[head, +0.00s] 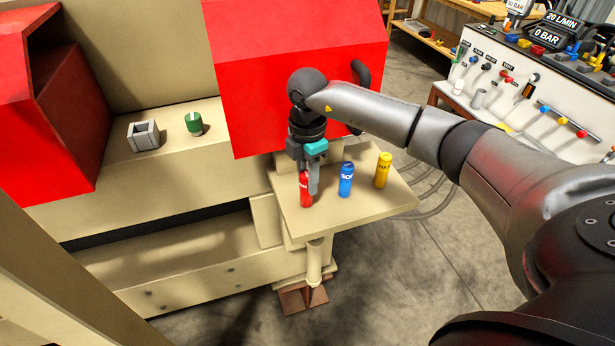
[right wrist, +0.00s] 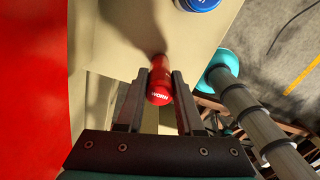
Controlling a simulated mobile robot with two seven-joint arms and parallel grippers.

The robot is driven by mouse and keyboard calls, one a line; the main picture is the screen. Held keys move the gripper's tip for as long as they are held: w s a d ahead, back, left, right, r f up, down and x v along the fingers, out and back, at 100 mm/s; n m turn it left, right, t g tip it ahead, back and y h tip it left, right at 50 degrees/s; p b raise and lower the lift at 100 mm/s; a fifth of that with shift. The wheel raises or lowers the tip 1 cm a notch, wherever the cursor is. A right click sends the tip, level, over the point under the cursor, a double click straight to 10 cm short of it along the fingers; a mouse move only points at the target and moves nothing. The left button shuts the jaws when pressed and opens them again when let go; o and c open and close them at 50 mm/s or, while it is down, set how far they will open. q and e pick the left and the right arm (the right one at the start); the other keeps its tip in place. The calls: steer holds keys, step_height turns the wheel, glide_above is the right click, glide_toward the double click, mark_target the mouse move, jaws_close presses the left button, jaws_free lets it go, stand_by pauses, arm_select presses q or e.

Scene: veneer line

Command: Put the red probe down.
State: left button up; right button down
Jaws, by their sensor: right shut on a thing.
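The red probe (head: 306,190) is upright between the fingers of my right gripper (head: 309,181), at the left front part of the small beige shelf (head: 350,212). In the right wrist view the red probe (right wrist: 159,78) shows its top end with the word WORN, with a finger of the gripper (right wrist: 165,82) on either side. The gripper is shut on it. Its lower end is at or just above the shelf top; I cannot tell whether it touches. My left gripper is not in view.
A blue probe (head: 346,180) and a yellow probe (head: 383,169) stand on the shelf to the right. A red hood (head: 270,70) rises behind my gripper. A green knob (head: 193,123) and a grey block (head: 143,135) are on the ledge at left. Bare shelf lies in front of the blue probe.

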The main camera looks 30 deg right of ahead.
steer(key=shift+f, duration=0.15)
steer(key=c, duration=0.5)
jaws_free()
steer(key=shift+c, duration=0.2)
step_height(320, 180, up, 12)
steer(key=shift+r+b, duration=0.2)
steer(key=shift+b, duration=0.25)
